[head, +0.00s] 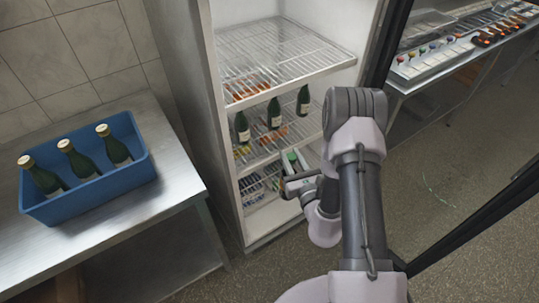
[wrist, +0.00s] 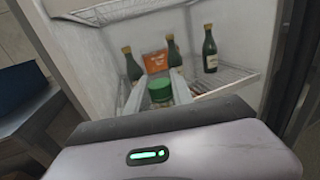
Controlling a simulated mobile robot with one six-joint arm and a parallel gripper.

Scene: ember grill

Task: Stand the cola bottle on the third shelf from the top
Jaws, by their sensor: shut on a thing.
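The shelf count from the top is unclear, as the top is cut off.
Three dark green bottles (head: 274,113) stand on the middle visible shelf, with an orange packet (wrist: 155,62) among them. A blue crate (head: 95,198) with three bottles sits on the steel table at left. The open fridge door (head: 470,222) is at right.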

